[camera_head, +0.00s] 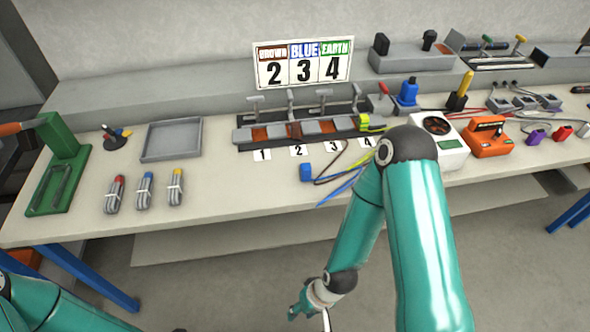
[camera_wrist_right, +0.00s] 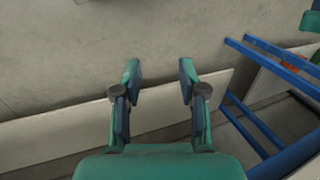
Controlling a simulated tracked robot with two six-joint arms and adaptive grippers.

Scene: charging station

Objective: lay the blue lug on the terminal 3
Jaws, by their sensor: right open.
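A small blue block (camera_head: 306,172), which may be the blue lug, lies on the bench in front of the terminal row. A blue wire (camera_head: 340,188) and a brown wire lie beside it; which one joins the block is unclear. Terminal 3 (camera_head: 328,126) is in the grey terminal row behind its card marked 3 (camera_head: 332,147). My left gripper is out of view.
A sign (camera_head: 303,71) pairs brown with 2, blue with 3, earth with 4. A yellow-green piece (camera_head: 364,122) is at terminal 4. A white meter (camera_head: 452,153) and an orange box (camera_head: 487,145) stand to the right. A grey tray (camera_head: 171,155) stands left; bench between is clear.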

